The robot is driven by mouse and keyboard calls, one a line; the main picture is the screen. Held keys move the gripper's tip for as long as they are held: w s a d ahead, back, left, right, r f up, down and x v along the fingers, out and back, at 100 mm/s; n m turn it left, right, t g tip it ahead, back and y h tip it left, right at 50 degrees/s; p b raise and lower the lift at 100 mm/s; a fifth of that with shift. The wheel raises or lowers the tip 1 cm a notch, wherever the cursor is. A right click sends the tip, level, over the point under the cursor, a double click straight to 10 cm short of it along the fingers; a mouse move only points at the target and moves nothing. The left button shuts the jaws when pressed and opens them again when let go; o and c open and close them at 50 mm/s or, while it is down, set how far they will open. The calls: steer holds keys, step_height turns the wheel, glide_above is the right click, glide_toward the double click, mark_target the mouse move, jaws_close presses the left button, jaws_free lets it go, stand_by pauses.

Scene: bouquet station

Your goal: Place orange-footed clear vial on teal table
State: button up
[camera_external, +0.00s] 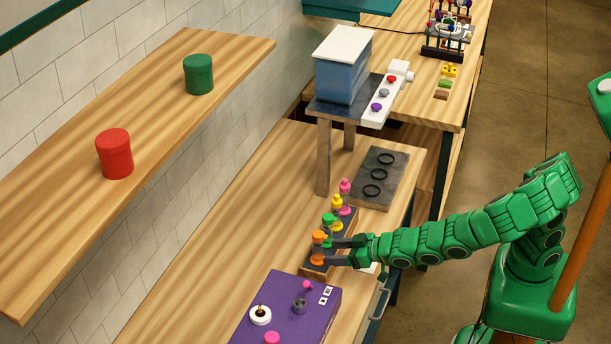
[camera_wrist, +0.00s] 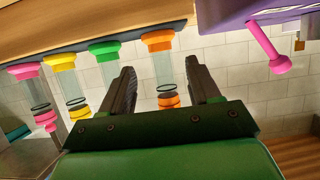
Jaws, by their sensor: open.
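The orange-footed clear vial (camera_external: 318,238) stands at the near end of a row of vials on a dark strip in the external view. In the wrist view, which looks upside down, its clear tube (camera_wrist: 163,68) runs between an orange foot and an orange cap. My gripper (camera_external: 332,252) is open at this vial. In the wrist view my fingers (camera_wrist: 160,64) lie on either side of the tube, with gaps visible on both sides. A teal surface (camera_external: 350,5), likely the teal table, is partly cut off at the top of the external view.
Green (camera_wrist: 103,50), yellow (camera_wrist: 59,61) and pink (camera_wrist: 25,70) vials stand in the same row. A purple box (camera_external: 285,315) with knobs is close on the near side. A blue box (camera_external: 342,70) on a raised stand and a grey ring plate (camera_external: 372,180) lie beyond the row.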

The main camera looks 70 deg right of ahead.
mark_target(323, 235)
steer(key=shift+w+a+r+g, duration=0.3)
steer(key=shift+a+r+g, duration=0.3)
steer(key=shift+r+g, duration=0.45)
steer(key=shift+g, duration=0.05)
step_height(323, 235, up, 4)
steer(key=r+g, duration=0.1)
steer(key=g, duration=0.1)
steer(key=shift+w+d+r+x, duration=0.15)
steer(key=shift+d+x, duration=0.05)
steer(key=shift+x, duration=0.9)
steer(key=shift+w+d+r+x, duration=0.1)
steer(key=shift+d+r+x, duration=0.05)
steer(key=shift+x, duration=0.95)
steer(key=shift+w+d+r+x, duration=0.1)
steer(key=shift+w+d+x, duration=0.1)
steer(key=shift+x, duration=0.85)
steer(key=shift+w+f, duration=0.35)
steer(key=shift+c, duration=0.3)
jaws_close()
